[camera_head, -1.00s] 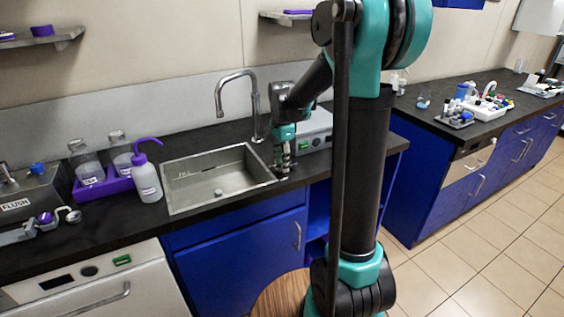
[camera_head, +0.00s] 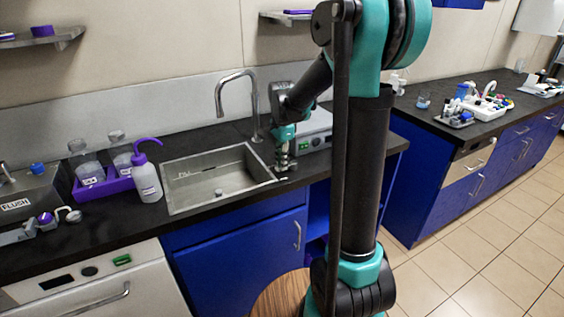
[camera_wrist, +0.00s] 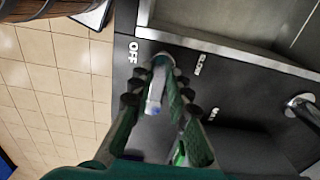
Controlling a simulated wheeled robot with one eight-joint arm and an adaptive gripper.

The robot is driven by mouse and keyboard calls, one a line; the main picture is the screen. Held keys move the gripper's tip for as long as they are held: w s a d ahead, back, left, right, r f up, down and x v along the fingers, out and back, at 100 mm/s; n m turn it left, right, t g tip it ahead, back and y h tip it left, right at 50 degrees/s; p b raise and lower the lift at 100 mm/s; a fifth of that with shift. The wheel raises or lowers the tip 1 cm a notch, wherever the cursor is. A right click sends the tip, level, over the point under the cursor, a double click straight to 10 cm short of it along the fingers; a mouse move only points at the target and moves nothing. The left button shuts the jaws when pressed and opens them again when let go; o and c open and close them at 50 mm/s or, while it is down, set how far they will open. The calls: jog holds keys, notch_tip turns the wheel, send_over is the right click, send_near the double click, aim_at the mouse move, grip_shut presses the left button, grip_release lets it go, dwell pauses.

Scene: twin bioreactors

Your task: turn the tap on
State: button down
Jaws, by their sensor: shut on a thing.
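The tap's spout (camera_head: 238,76) is a grey metal gooseneck behind the sink (camera_head: 168,188); its base (camera_wrist: 300,103) shows at the right of the wrist view. The tap's lever (camera_wrist: 155,98), pale with a blue end, rises from the black counter beside the sink. My gripper (camera_wrist: 154,88) is shut on the lever, with one finger on each side. In the head view my gripper (camera_head: 284,163) is low at the sink's right edge, and the lever is too small to make out there. White "OFF" and "SLOW" labels lie either side of the lever's base; a third label is unclear.
A white device (camera_head: 315,130) stands right of the spout, close behind my gripper. A wash bottle (camera_head: 147,182) and a purple tray (camera_head: 105,187) with glass bottles stand left of the sink. The counter's front edge is near my gripper.

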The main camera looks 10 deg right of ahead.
jog(key=shift+w+m, duration=0.15)
jog(key=shift+m, duration=0.15)
jog(key=m, duration=0.1)
jog(key=w+m, duration=0.1)
jog(key=shift+a+m, duration=0.15)
jog(key=shift+m, duration=0.15)
jog(key=w+m, duration=0.1)
jog(key=m, duration=0.1)
jog(key=shift+w+m, duration=0.15)
jog(key=shift+m, duration=0.25)
jog(key=m, duration=0.1)
jog(key=w+m, duration=0.1)
jog(key=m, duration=0.1)
jog(key=shift+w+d, duration=0.15)
jog(key=shift+d, duration=0.2)
jog(key=shift+w+d+m, duration=0.2)
jog(key=shift+w+m, duration=0.1)
jog(key=shift+m, duration=0.55)
jog(key=shift+w+d+m, duration=0.15)
jog(key=shift+w+m, duration=0.1)
jog(key=shift+m, duration=0.6)
jog(key=c, duration=1.4)
grip_release()
jog(key=shift+c, duration=0.2)
